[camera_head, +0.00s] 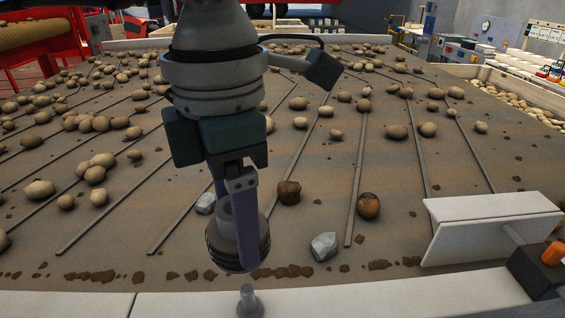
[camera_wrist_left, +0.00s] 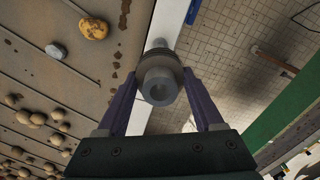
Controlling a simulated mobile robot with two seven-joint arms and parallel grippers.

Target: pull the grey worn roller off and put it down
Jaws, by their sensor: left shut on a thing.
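My left gripper (camera_head: 240,215) comes down from the top of the head view and is shut on the grey worn roller (camera_head: 218,250). The roller is a ribbed dark grey cylinder with a lighter hub. My right gripper is not in view.
The brown belt (camera_head: 300,215) carries many potatoes, with grey stones (camera_head: 323,246) and dark clods near the front. The white rail (camera_head: 400,297) runs along the near edge. A white panel (camera_head: 490,225) and a black box with an orange knob (camera_head: 553,252) stand at right.

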